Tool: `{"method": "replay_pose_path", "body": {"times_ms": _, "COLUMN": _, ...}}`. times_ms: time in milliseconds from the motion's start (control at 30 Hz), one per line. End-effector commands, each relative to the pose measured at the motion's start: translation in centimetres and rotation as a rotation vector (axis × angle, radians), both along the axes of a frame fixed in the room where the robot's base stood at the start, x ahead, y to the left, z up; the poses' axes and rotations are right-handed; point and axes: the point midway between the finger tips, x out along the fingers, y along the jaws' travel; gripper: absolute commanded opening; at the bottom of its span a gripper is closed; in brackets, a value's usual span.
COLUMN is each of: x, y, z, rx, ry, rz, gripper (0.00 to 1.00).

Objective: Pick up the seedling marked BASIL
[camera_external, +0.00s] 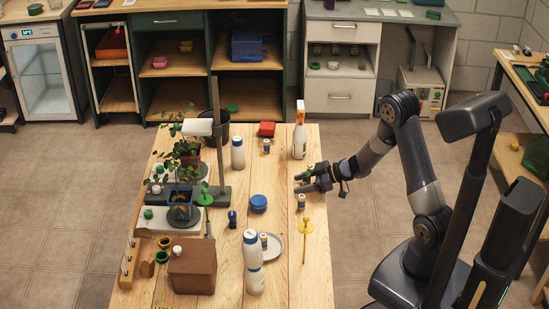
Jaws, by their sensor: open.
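My gripper (297,183) is open at the right side of the wooden table, its fingers pointing left. A small green seedling (309,171) shows at the far finger; I cannot tell whether it stands between the fingers or behind them, and its pot is hidden. Two larger potted plants, one at the back (187,150) and one nearer (181,193), stand on the left side of the table. No label reading BASIL is legible in this view.
A white spray bottle (299,141) stands behind the gripper. A blue round tin (258,203), white bottles (253,262), a yellow stake (305,240) and a brown box (192,266) are on the table (318,275). A metal post (216,130) rises at the left. The table's right front is mostly clear.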

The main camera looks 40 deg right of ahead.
Motion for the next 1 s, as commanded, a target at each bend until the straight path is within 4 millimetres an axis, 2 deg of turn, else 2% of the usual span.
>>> {"method": "replay_pose_path", "body": {"times_ms": 267, "x": 0.23, "y": 0.23, "z": -0.14, "rx": -0.001, "ry": 0.001, "rz": 0.000, "gripper": 0.50}}
{"method": "replay_pose_path", "body": {"times_ms": 833, "x": 0.20, "y": 0.20, "z": -0.12, "rx": 0.001, "ry": 0.001, "rz": 0.000, "gripper": 0.03}}
{"method": "replay_pose_path", "body": {"times_ms": 1000, "x": 0.20, "y": 0.21, "z": -0.11, "rx": 0.000, "ry": 0.000, "rz": 0.000, "gripper": 0.03}}
